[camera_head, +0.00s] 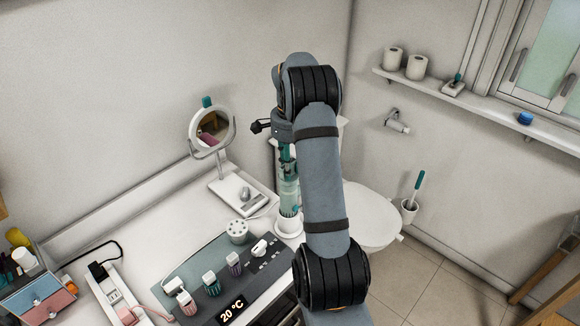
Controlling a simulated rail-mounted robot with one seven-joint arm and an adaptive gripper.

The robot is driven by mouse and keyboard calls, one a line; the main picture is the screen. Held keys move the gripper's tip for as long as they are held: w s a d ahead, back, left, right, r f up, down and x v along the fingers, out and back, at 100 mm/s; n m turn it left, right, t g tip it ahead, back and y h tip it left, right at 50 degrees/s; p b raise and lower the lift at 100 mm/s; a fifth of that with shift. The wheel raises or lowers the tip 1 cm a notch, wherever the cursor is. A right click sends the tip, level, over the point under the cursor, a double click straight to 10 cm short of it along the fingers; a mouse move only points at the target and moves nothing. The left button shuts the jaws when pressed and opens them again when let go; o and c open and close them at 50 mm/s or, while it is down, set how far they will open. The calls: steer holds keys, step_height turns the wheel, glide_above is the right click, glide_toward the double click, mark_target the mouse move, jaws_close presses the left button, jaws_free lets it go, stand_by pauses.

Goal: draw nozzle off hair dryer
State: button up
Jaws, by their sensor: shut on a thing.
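A pale teal upright body (288,192) with darker teal parts, which looks like the hair dryer, stands at the right edge of the vanity. Its foot is at a white cup-like holder (289,224). A dark teal piece (287,153) at its top, apparently the nozzle, is directly below my wrist. My gripper (286,150) points down there and is shut on this piece. The fingertips are small and largely hidden by my wrist and forearm. I cannot tell whether the nozzle and the dryer body are touching or apart.
A control panel (232,283) with several small coloured items lies in front. A power strip (117,296) and small drawers (45,301) are at left. A toilet (368,216) is at right.

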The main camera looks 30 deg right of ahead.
steer(key=shift+c, duration=0.8)
steer(key=shift+r, duration=0.15)
steer(key=shift+r+p, duration=1)
steer(key=shift+r, duration=0.1)
jaws_close()
steer(key=shift+r+p, duration=1.8)
steer(key=shift+r, duration=0.7)
